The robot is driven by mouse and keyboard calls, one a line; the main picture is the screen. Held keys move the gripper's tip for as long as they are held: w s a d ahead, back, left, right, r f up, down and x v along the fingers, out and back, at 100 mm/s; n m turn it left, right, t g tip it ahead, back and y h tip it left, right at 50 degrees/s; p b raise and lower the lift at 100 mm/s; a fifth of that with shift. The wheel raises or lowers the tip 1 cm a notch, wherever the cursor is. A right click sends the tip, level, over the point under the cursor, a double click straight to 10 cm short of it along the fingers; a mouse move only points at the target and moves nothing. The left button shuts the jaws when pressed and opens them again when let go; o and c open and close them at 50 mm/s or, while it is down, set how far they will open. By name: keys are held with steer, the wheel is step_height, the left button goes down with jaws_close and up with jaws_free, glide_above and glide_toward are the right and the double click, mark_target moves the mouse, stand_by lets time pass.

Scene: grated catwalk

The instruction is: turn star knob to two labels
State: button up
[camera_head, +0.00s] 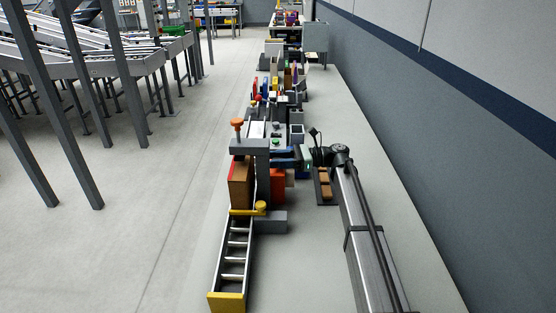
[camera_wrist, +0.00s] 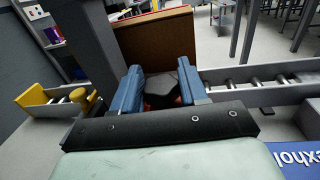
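A dark, lobed knob (camera_wrist: 161,90), which looks like the star knob, sits between the blue fingertips of my gripper (camera_wrist: 159,80) in the wrist view. The fingers are on either side of it, and I see no clear gap at its widest part. I cannot tell whether they press on it. In the head view my gripper (camera_head: 289,161) reaches left from the arm's end to a grey clamp frame (camera_head: 262,146); the dark knob is hidden there. A brown box (camera_head: 240,184) stands by the frame, and shows as a brown panel (camera_wrist: 158,46) in the wrist view. I cannot make out the two labels.
An orange knob (camera_head: 237,123) tops the frame. A yellow knob (camera_head: 261,207) and a ladder-like roller track (camera_head: 234,250) lie in front. Several fixtures crowd the line behind. A wall (camera_head: 440,110) runs along the right; the floor left is open.

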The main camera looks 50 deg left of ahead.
steer(key=c, duration=0.4)
steer(key=shift+c, duration=0.2)
steer(key=shift+y, duration=0.3)
steer(key=m+t+y, duration=0.1)
steer(key=t, duration=0.1)
steer(key=m+t+y, duration=0.1)
steer(key=m+y, duration=0.1)
steer(key=shift+s+d+t, duration=0.15)
steer(key=shift+t, duration=0.25)
steer(key=shift+m+t+y, duration=0.7)
steer(key=shift+m+t, duration=0.4)
steer(key=shift+t, duration=0.35)
steer(key=shift+m+t+y, duration=0.7)
steer(key=shift+m+t, duration=0.4)
steer(key=shift+t, duration=0.35)
steer(key=shift+w+t, duration=0.2)
steer(key=shift+t, duration=0.1)
steer(key=o, duration=0.9)
steer(key=shift+o, duration=0.2)
